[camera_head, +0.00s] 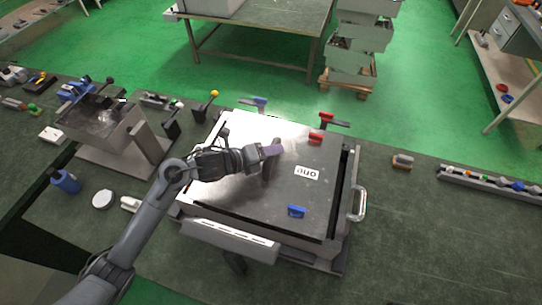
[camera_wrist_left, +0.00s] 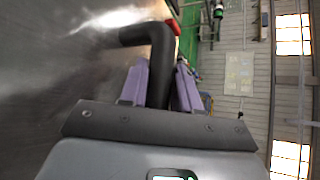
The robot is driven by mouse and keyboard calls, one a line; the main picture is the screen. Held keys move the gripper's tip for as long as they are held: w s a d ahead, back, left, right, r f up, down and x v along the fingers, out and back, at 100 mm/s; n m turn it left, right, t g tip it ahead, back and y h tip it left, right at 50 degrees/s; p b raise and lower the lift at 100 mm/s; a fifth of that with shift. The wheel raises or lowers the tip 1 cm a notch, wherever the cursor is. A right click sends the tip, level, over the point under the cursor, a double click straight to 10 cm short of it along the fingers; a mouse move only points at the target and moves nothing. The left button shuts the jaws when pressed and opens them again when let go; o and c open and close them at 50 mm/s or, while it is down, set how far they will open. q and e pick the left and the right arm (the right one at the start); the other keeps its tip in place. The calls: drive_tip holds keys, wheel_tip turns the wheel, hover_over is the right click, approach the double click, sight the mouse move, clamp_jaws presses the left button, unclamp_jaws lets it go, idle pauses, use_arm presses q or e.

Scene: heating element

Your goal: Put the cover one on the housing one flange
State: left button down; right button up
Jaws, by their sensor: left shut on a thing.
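Cover one is a flat grey metal plate (camera_head: 240,190) with a label reading "one", upside down, and a dark upright handle. It lies over the box-shaped housing one (camera_head: 347,200); I cannot tell whether it touches the flange all round. A dark strip of the housing shows along the right and front edges. My left gripper (camera_head: 272,152) is shut on the cover's handle near the plate's middle. In the left wrist view the bent black handle (camera_wrist_left: 160,60) stands between the purple fingers (camera_wrist_left: 158,88). My right gripper is not in view.
A metal side handle (camera_head: 360,203) sticks out at right. A grey machine (camera_head: 115,130), a blue bottle (camera_head: 65,181) and a white round lid (camera_head: 102,199) stand at left. The bench at right is mostly clear.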

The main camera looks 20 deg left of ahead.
use_arm(q)
drive_tip(key=shift+f, duration=1)
drive_tip(key=c, duration=1.2)
unclamp_jaws()
drive_tip(key=shift+f, duration=0.2)
drive_tip(key=o, duration=0.4)
drive_tip(key=shift+r, duration=0.1)
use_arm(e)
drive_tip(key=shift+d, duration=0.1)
use_arm(q)
drive_tip(key=shift+s+a+r, duration=0.1)
drive_tip(key=shift+s+a, duration=0.1)
drive_tip(key=shift+s, duration=0.05)
drive_tip(key=v, duration=1.1)
drive_tip(key=shift+s+a, duration=0.1)
